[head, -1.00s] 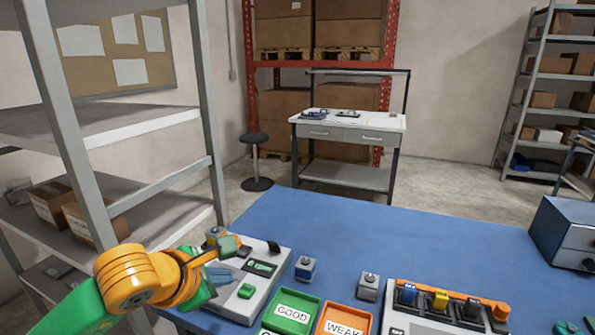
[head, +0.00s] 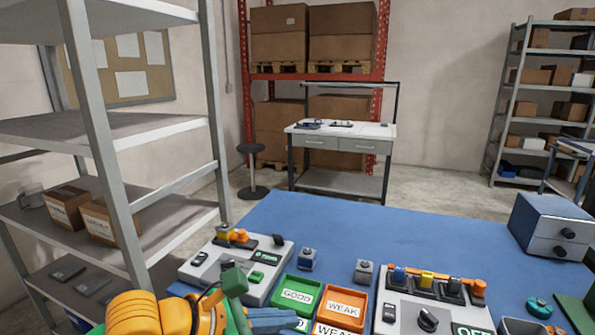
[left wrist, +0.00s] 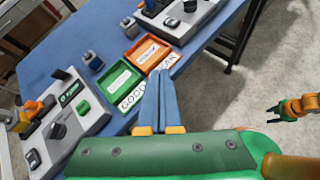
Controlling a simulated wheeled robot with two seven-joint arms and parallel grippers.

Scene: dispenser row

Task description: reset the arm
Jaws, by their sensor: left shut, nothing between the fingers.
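My left gripper (head: 272,320) is at the bottom of the head view, in front of the table edge and near the trays. Its two blue fingers (left wrist: 166,98) lie together in the left wrist view, shut with nothing between them. The left arm's orange and green links fill the bottom of the head view. An orange and green arm end at the right of the left wrist view looks like my right gripper (left wrist: 285,108).
The blue table (head: 400,225) holds a left tester (head: 205,265) with a block and orange part on it, a right device (head: 395,312), and green (head: 283,305) and orange (head: 330,315) labelled trays. Two small grey-blue blocks stand behind the trays. A grey shelf (head: 150,190) stands at left.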

